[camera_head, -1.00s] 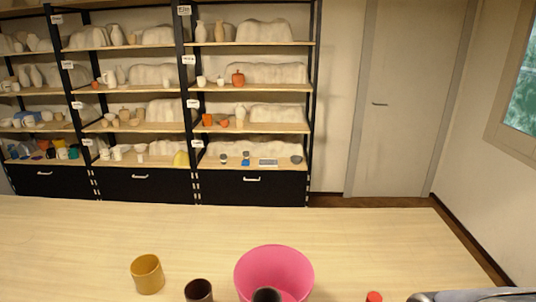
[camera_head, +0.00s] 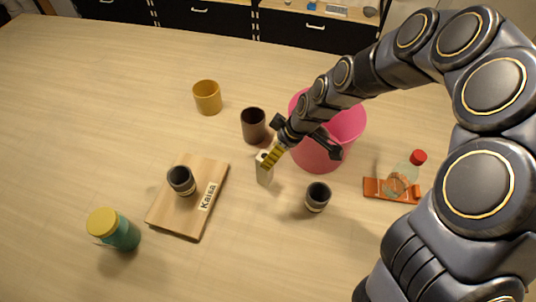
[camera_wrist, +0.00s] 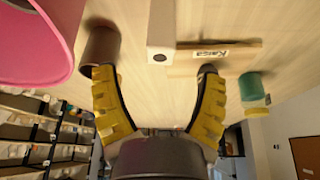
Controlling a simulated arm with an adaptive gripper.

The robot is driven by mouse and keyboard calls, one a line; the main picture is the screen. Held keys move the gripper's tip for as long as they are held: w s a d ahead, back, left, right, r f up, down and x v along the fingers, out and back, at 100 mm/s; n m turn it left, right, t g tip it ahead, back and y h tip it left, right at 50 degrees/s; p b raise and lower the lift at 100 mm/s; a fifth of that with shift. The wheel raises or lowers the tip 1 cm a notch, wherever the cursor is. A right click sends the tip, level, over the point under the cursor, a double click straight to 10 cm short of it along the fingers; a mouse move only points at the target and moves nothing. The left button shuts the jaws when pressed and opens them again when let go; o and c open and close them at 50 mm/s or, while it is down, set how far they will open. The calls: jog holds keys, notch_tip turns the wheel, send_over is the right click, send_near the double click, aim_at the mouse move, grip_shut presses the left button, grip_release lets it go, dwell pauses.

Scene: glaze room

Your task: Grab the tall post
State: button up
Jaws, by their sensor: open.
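The tall post (camera_head: 264,173) is a pale, square-sided block standing upright on the table, between the brown cup and the wooden board. In the wrist view the post (camera_wrist: 161,28) lies ahead, roughly centred between the fingers, with a dark round spot on its near end. My gripper (camera_head: 270,156) is open beside the post's top in the head view, its yellow pads partly overlapping it. In the wrist view my gripper (camera_wrist: 156,72) has its fingers spread wide with nothing between the tips. I cannot tell whether a finger touches the post.
A brown cup (camera_head: 253,125) and a pink bucket (camera_head: 350,124) stand close by. A dark cup (camera_head: 317,197) is to the right. Left is a wooden board (camera_head: 171,218) carrying another dark cup (camera_head: 181,181). A yellow-lidded jar (camera_head: 120,234), mustard cup (camera_head: 207,97) and red-capped bottle (camera_head: 403,178) stand farther off.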

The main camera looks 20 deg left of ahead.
aim_at(262, 160)
jog(key=x, duration=0.8)
jog(key=shift+a, duration=0.35)
jog(key=shift+w, duration=0.1)
jog(key=c, duration=1.2)
